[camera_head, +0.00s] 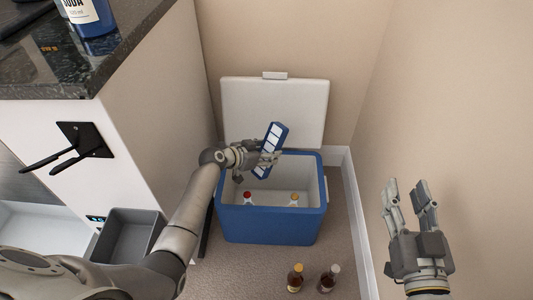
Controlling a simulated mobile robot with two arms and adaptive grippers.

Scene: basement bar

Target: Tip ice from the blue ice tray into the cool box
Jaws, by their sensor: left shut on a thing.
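The blue ice tray (279,130) is held tilted steeply on its side above the cool box, with pale cells showing on its face. My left gripper (268,158) is shut on the tray near its lower part. The blue cool box (268,225) stands on the floor with its white lid (275,105) open against the back wall. Inside it I see a red-capped bottle (247,196) and a yellow-capped bottle (294,197). Whether ice lies in the box is too small to tell. My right gripper (408,192) is open and empty at the right.
Two brown bottles (296,278) (329,278) stand on the floor in front of the cool box. A grey bin (128,235) is at the lower left. A dark counter (95,55) holds a blue soda bottle (90,18). Walls close in behind and right.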

